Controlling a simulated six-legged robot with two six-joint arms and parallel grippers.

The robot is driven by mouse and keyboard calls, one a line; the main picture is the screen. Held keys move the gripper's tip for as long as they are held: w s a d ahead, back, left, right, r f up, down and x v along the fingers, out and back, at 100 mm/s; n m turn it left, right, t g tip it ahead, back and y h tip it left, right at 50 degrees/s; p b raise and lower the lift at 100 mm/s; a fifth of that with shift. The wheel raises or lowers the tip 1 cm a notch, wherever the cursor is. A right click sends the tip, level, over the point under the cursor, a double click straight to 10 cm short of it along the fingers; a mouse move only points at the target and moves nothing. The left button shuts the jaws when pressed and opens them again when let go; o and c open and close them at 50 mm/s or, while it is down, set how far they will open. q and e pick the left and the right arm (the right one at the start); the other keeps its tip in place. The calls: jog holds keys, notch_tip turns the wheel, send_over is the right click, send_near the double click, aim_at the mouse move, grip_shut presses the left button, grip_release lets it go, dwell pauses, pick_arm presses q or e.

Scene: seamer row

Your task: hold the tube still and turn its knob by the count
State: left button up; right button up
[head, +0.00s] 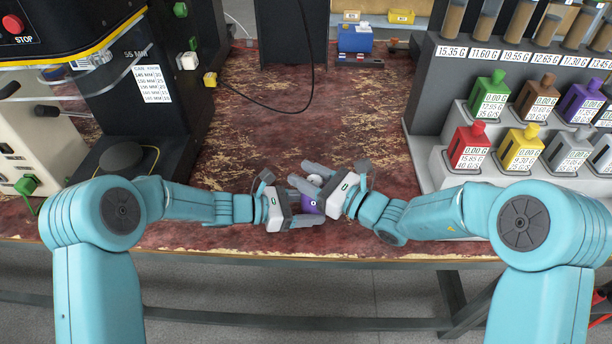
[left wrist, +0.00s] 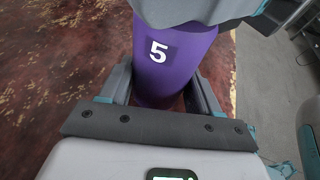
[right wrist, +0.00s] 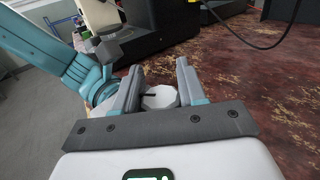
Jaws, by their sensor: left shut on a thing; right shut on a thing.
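A purple tube (head: 312,204) with a white "5" label is between my two grippers above the front of the worn red table. The left wrist view shows the tube (left wrist: 178,75) large, between the fingers of my left gripper (left wrist: 162,92). My left gripper (head: 306,212) is shut on the tube's body. The tube's white knob (head: 315,180) shows at its upper end. My right gripper (head: 309,176) is shut on this knob. In the right wrist view the round white knob (right wrist: 160,98) has a dark mark and sits between the fingers (right wrist: 160,85). The fingers partly hide tube and knob.
A stepped rack (head: 425,150) with several coloured, labelled containers stands at the right. A dark machine (head: 135,120) with a size chart stands at the left. A black cable (head: 290,110) lies across the table's back. The table's middle (head: 270,140) is clear.

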jog(key=m+t+h, duration=0.4)
jog(key=shift+w+d+r+t, duration=0.1)
jog(key=shift+w+t, duration=0.05)
jog(key=shift+t, duration=0.15)
jog(key=shift+d+m+t+h, duration=0.1)
jog(key=shift+m+t+h, duration=0.25)
jog(key=shift+h, duration=0.25)
jog(key=shift+w, duration=0.1)
jog(key=o, duration=1)
jog(key=shift+d, duration=0.1)
jog(key=v, duration=1.2)
